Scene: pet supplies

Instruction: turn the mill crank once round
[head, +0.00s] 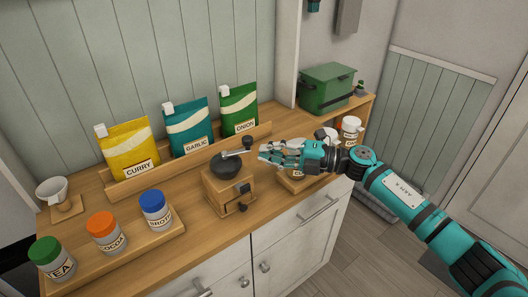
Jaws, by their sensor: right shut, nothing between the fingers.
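The mill (228,192) is a wooden box with a small drawer and a dark bowl-shaped top, standing upright on the wooden counter (270,222). My right gripper (263,152) comes in from the right and is shut and empty. Its fingertips are just right of the crank's end; I cannot tell whether they touch it. My left gripper is not in view.
Yellow curry (128,147), teal garlic (187,127) and green onion (239,109) bags stand on a rack behind. Jars with green (45,252), orange (101,225) and blue (153,201) lids stand front left. A green box (327,88) stands back right. More jars (350,129) are partly behind my right gripper.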

